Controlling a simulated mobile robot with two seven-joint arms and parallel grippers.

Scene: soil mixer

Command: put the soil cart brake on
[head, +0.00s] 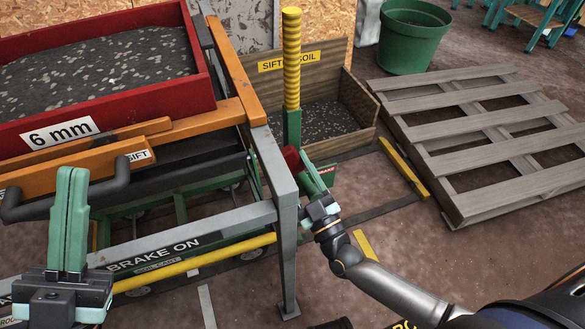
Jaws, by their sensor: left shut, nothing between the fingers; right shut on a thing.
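The soil cart has a green frame (180,208) and sits mostly hidden under the sieve stand. A dark red brake handle (292,160) shows beside the stand's front right leg, at the foot of a green upright with a yellow ribbed post (291,60). My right gripper (305,165) is shut on the red handle, its green fingers tilted up and to the left. A small red brake label (328,170) shows just right of the fingers. My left gripper (72,172) is shut and empty, pointing up at the lower left, apart from the handle.
A grey rail (230,225) reads "BRAKE ON", above a yellow bar (215,260). A red 6 mm sieve tray (170,98) fills the upper left. A wooden sifted-soil box (357,97) stands behind the handle. A pallet (470,110) lies right; a green bucket (412,40) stands behind it.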

